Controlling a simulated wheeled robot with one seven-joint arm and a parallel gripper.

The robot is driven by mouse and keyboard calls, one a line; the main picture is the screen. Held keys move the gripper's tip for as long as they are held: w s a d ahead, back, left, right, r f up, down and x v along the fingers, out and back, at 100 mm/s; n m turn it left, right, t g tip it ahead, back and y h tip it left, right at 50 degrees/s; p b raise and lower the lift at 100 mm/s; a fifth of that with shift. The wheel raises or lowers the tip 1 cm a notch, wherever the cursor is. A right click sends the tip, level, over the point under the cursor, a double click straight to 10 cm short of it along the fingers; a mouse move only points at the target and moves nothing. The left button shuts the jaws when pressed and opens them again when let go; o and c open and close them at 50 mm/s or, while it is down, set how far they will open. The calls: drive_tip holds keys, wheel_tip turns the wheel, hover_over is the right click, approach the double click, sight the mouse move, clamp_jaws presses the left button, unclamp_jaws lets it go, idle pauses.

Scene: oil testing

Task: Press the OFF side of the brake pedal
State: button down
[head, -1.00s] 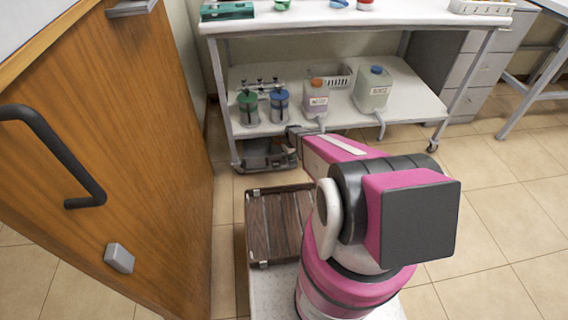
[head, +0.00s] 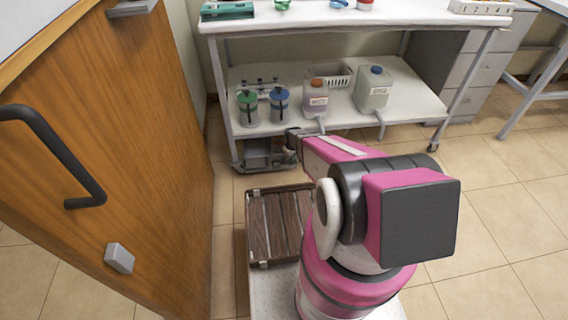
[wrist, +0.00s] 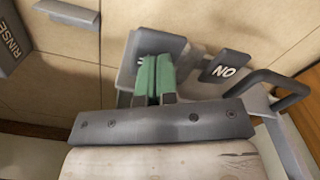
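The brake pedal unit is grey, on the floor under the white table in the head view (head: 262,152). In the wrist view, one dark pedal plate (wrist: 158,42) lies just beyond my fingertips; its marking is mostly covered. A second dark plate (wrist: 224,66) to its right carries white letters that read upside down as ON. My gripper (wrist: 158,60) has its two green fingers together, with nothing seen between them. The fingertips overlap the edge of the first plate; I cannot tell whether they touch it. In the head view, my gripper (head: 292,143) is small beside the pedal unit.
A grey plate marked RINSE (wrist: 12,38) is at the wrist view's left. A dark bar handle (wrist: 275,85) stands right of the pedals. The wooden door (head: 120,160) is at left.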

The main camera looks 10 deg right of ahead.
drive_tip(key=shift+f, duration=0.55)
drive_tip(key=shift+r, duration=3.55)
drive_tip(key=shift+s+r, duration=0.15)
drive_tip(key=shift+r, duration=0.1)
drive_tip(key=s+r+m, duration=0.3)
drive_tip(key=s+r, duration=0.7)
drive_tip(key=r, duration=0.6)
drive_tip(key=s+r+m, duration=0.3)
drive_tip(key=s+r, duration=0.8)
drive_tip(key=r, duration=0.4)
drive_tip(key=shift+r, duration=0.4)
